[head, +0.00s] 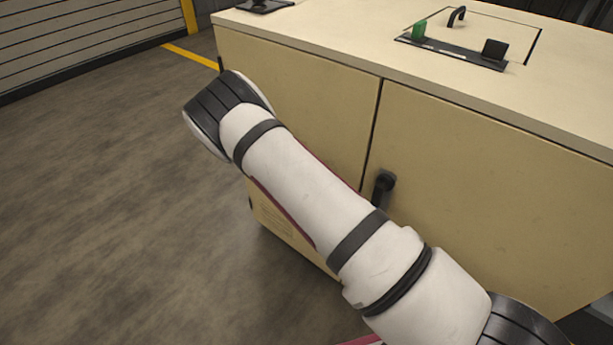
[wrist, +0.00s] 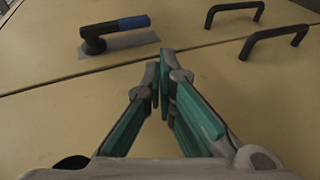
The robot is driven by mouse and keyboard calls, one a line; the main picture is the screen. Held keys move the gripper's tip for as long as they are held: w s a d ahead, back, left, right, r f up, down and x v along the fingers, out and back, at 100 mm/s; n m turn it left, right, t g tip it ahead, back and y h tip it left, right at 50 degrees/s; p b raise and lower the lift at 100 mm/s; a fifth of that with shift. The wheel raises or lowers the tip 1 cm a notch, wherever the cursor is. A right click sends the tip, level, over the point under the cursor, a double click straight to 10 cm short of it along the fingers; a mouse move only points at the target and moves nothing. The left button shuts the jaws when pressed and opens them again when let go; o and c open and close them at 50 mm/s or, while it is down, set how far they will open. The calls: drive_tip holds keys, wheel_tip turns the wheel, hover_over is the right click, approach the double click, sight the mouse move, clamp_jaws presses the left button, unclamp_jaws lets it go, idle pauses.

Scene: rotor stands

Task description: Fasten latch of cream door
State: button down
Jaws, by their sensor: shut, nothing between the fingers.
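The cream door (head: 490,190) is one of two like-coloured fronts on a cabinet, with a seam between them. A dark fitting (head: 383,187) sits on it just right of the seam, partly hidden by my arm. In the wrist view, a latch with a dark round pivot and a blue-ended lever (wrist: 118,27) lies over a grey plate (wrist: 125,42). It sits on the far side of the seam, lever pointing right. My gripper (wrist: 160,75) is shut and empty, below and right of the latch, apart from it in the picture. The head view does not show the gripper.
Two black pull handles, one far (wrist: 235,8) and one nearer (wrist: 272,38), stand out on either side of the seam, right of my gripper. The cabinet top (head: 340,30) carries a panel with a green block (head: 419,30) and a black block (head: 494,48). Floor (head: 110,220) at left is clear.

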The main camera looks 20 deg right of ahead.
drive_tip(key=shift+w+a, duration=0.55)
drive_tip(key=shift+a, duration=0.15)
drive_tip(key=s+d+r+n+t+y, duration=0.1)
drive_tip(key=s+d+r+n+y, duration=0.2)
drive_tip(key=s+r, duration=0.7)
drive_tip(key=s+d+r+n+t+y, duration=0.15)
drive_tip(key=s+r+y, duration=0.3)
drive_tip(key=r, duration=1.05)
drive_tip(key=s+n+t+y, duration=0.4)
drive_tip(key=s+t, duration=0.2)
drive_tip(key=s, duration=1.7)
wheel_tip(320, 180, up, 26)
drive_tip(key=t+p, duration=0.4)
drive_tip(key=p, duration=1.9)
drive_tip(key=shift+s+p, duration=0.15)
drive_tip(key=shift+p, duration=0.2)
drive_tip(key=shift+d+h, duration=0.2)
drive_tip(key=shift+h, duration=0.05)
